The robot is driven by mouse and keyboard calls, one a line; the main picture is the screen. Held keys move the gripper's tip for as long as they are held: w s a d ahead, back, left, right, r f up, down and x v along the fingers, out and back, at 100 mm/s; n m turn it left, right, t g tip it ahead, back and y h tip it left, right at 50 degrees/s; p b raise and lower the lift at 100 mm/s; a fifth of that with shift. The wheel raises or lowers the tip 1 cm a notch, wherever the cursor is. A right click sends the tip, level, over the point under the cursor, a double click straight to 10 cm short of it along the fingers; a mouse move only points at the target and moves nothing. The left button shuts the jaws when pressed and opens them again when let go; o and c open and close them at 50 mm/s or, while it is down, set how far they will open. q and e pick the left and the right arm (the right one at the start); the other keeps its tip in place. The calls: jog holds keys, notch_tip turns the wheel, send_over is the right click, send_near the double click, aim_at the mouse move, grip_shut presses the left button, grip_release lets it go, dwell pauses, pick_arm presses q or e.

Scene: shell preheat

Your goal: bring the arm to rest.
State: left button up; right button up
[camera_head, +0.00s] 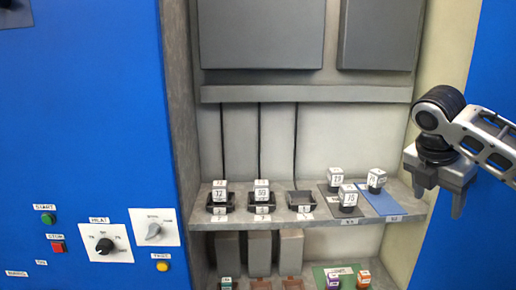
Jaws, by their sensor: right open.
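My right arm comes in from the right edge. Its gripper (438,202) hangs with its fingers pointing down, in front of the right side wall of the cabinet. The two fingers are apart, with nothing between them. The gripper is to the right of the shelf (345,237) and does not appear to touch anything. My left gripper is not in view.
Two labelled blocks (219,190) sit in black holders, beside an empty holder (300,198). Three more stand around a dark mat and a blue mat (380,203). A lower shelf holds small coloured items (333,281). A blue panel with knobs (104,245) and buttons is at left.

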jog(key=s+a+f+m+t+y, duration=0.1)
jog(key=a+f+m+t+y, duration=0.2)
jog(key=a+f, duration=0.9)
jog(key=s+a+f+m+y, duration=0.1)
jog(key=a+f+m+y, duration=0.25)
jog(key=a+f, duration=0.85)
jog(key=s+f+m+t+y, duration=0.2)
jog(key=s+f+m, duration=0.45)
jog(key=f, duration=0.35)
jog(key=s+d+f+m+t+h, duration=0.1)
jog(key=s+d+f+m, duration=0.1)
jog(key=s, duration=0.4)
jog(key=s+d+f+m+t, duration=0.1)
jog(key=s+d+f+m, duration=0.1)
jog(key=s+m, duration=0.3)
jog(key=shift+s+d+t+h, duration=0.4)
jog(key=shift+s+d, duration=0.1)
jog(key=shift+s, duration=0.75)
